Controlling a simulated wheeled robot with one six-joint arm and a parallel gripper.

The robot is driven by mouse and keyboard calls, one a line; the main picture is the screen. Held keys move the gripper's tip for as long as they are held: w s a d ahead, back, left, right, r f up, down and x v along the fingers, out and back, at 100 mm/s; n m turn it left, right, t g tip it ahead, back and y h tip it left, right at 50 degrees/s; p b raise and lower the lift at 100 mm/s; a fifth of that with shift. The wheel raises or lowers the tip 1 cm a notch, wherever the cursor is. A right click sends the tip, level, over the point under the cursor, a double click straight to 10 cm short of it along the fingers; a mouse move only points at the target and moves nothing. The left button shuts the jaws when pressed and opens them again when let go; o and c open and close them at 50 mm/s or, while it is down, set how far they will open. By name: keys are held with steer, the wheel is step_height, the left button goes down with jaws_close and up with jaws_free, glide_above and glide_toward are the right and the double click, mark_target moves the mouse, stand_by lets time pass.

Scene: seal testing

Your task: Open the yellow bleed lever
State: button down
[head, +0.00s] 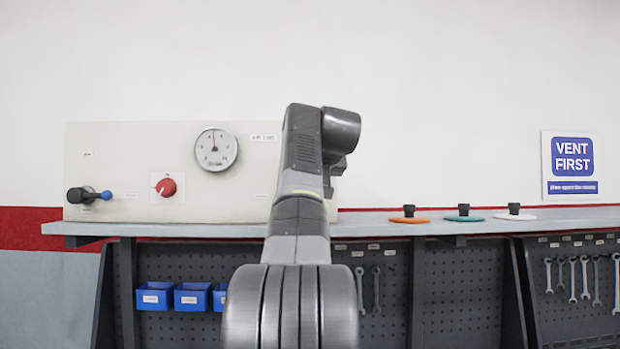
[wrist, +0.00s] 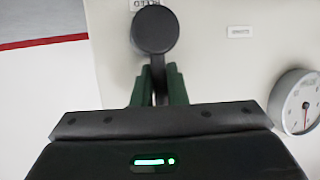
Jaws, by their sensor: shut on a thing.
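In the wrist view a dark round hub (wrist: 155,30) with a short dark stem stands on the cream panel (wrist: 215,75). My gripper (wrist: 158,84) has its two dark green fingers closed on either side of this stem, which I take for the bleed lever. In the head view my arm covers the panel's right end, so the gripper and this lever are hidden there.
The panel also carries a gauge (head: 216,149), a red knob (head: 166,187) and a dark valve with a blue-tipped handle (head: 90,195). On the shelf (head: 385,228) to the right lie orange, teal and pale discs with black knobs. A "VENT FIRST" sign (head: 572,157) hangs at far right.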

steer(key=c, duration=1.5)
jaws_free()
steer(key=shift+f, duration=0.1)
steer(key=shift+o, duration=0.2)
steer(key=b+v, duration=0.1)
steer(key=v, duration=1.2)
steer(key=shift+s+r, duration=0.25)
steer(key=shift+s, duration=0.1)
steer(key=shift+d, duration=0.1)
steer(key=p+x, duration=0.1)
steer(key=x, duration=1.2)
steer(key=shift+w+f, duration=0.15)
steer(key=shift+w, duration=0.2)
